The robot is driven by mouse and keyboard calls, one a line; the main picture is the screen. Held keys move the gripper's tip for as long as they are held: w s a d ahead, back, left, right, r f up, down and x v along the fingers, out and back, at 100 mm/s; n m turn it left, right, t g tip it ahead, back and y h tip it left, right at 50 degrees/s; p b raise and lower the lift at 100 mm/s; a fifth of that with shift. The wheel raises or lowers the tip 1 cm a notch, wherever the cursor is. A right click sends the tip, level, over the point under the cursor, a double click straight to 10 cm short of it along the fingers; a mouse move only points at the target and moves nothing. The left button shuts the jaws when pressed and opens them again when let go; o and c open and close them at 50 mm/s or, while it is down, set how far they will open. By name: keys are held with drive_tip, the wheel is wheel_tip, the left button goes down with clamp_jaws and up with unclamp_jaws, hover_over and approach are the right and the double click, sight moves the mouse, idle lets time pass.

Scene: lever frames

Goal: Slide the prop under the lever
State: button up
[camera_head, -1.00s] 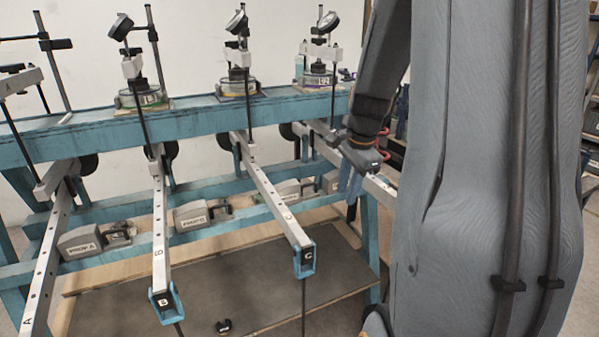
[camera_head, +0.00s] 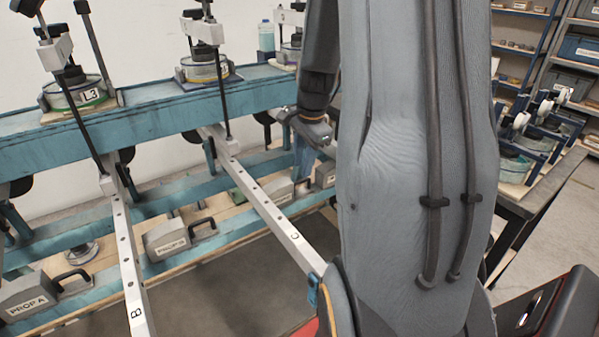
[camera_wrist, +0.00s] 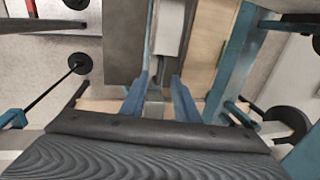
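My gripper (camera_head: 303,172) hangs in the head view with its blue fingers pointing down, behind and right of lever C (camera_head: 268,210). In the wrist view my fingers (camera_wrist: 160,92) stand apart, with a narrow grey piece showing between them; I see no clear grip on it. Prop A (camera_head: 30,296) and prop B (camera_head: 168,238) are grey blocks with black handles on the lower shelf. Another prop (camera_head: 277,193) sits farther right, its label too small to read. One more grey block (camera_head: 325,176) is beside my gripper, partly hidden. Lever B (camera_head: 128,262) slopes toward me.
A blue beam (camera_head: 150,122) crosses above the shelf and carries dial stands and weights. A dark board (camera_head: 225,285) lies below the levers. A side table (camera_head: 530,195) with blue fixtures and a shelf rack (camera_head: 575,55) stand at right. My arm hides much of the middle.

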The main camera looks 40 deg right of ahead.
sight(300, 181)
drive_tip(key=shift+w+f+p, duration=0.15)
drive_tip(key=shift+w+f, duration=0.1)
drive_tip(key=shift+f, duration=1)
drive_tip(key=shift+w+f+p, duration=0.15)
drive_tip(key=shift+w+f, duration=0.05)
drive_tip(key=shift+f, duration=1)
drive_tip(key=shift+c, duration=0.4)
clamp_jaws()
